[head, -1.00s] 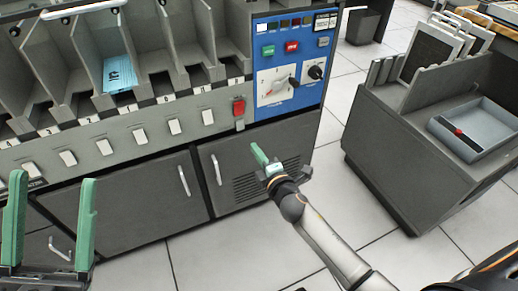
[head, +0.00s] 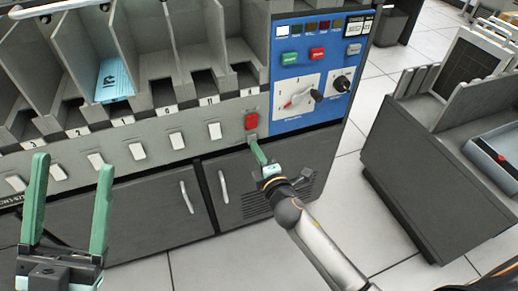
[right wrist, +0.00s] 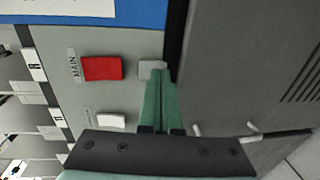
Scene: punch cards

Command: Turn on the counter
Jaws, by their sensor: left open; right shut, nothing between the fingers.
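The counter is a grey machine with a blue control panel (head: 302,40) at its right end. A red switch (head: 252,121) sits on the grey strip left of the panel's lower part; in the right wrist view the red switch (right wrist: 101,68) has the label "MAIN" beside it. My right gripper (head: 254,146) is shut and empty, its green fingertips just below the red switch. In the right wrist view the fingertips (right wrist: 160,75) are beside a small light grey block (right wrist: 149,69), apart from the red switch; contact with the block is unclear. My left gripper (head: 72,165) is open and empty at lower left.
The panel has a green button (head: 291,58), a red button (head: 317,54) and dials (head: 297,97). White switches (head: 177,140) line the strip. Cabinet doors with handles (head: 187,197) are below. A blue card stack (head: 114,82) lies in a slot. A grey cart (head: 420,165) stands right.

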